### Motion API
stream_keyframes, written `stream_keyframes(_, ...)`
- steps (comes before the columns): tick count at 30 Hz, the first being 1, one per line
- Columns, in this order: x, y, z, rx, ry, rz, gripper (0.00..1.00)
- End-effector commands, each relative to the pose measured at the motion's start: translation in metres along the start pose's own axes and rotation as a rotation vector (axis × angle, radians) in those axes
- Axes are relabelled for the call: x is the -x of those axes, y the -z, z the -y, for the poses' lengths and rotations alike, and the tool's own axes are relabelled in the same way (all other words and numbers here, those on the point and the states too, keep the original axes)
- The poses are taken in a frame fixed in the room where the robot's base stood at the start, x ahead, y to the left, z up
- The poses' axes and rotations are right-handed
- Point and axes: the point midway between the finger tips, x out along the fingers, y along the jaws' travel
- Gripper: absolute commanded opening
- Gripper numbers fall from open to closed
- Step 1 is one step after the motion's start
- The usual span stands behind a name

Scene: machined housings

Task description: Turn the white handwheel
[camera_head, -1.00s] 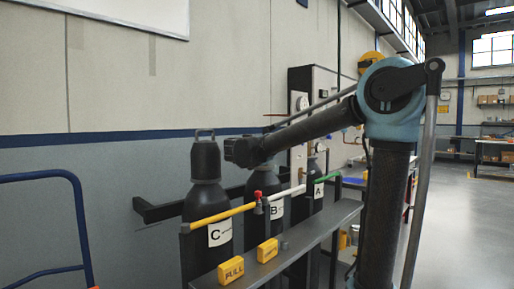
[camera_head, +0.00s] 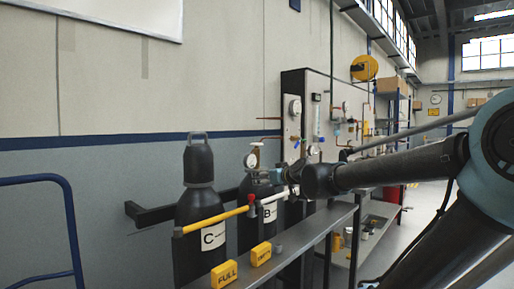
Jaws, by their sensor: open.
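My gripper (camera_head: 281,174) is at the left end of my arm, in front of and above the black gas cylinder labelled B (camera_head: 262,222). It is open, but its fingers are small and hard to make out. A round white-faced part (camera_head: 251,160), which looks like a gauge, stands on top of cylinder B just left of my gripper.
Capped cylinder C (camera_head: 200,205) stands left, behind a yellow bar (camera_head: 216,218). A grey shelf (camera_head: 318,233) runs in front, bearing yellow FULL (camera_head: 224,274) and second (camera_head: 261,254) blocks. A gauge panel (camera_head: 318,112) stands behind. A blue rail (camera_head: 68,205) is at far left.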

Motion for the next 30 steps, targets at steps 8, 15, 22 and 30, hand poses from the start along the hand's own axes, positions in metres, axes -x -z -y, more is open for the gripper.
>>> stream_keyframes(8,0.078,-0.151,-0.018,-0.092,-0.014,0.426,0.74)
stream_keyframes(15,0.135,-0.226,-0.029,-0.190,-0.068,0.695,0.74)
stream_keyframes(22,0.169,-0.254,-0.032,-0.272,-0.074,0.870,0.74)
stream_keyframes(30,0.167,-0.226,-0.028,-0.320,0.060,0.942,0.74)
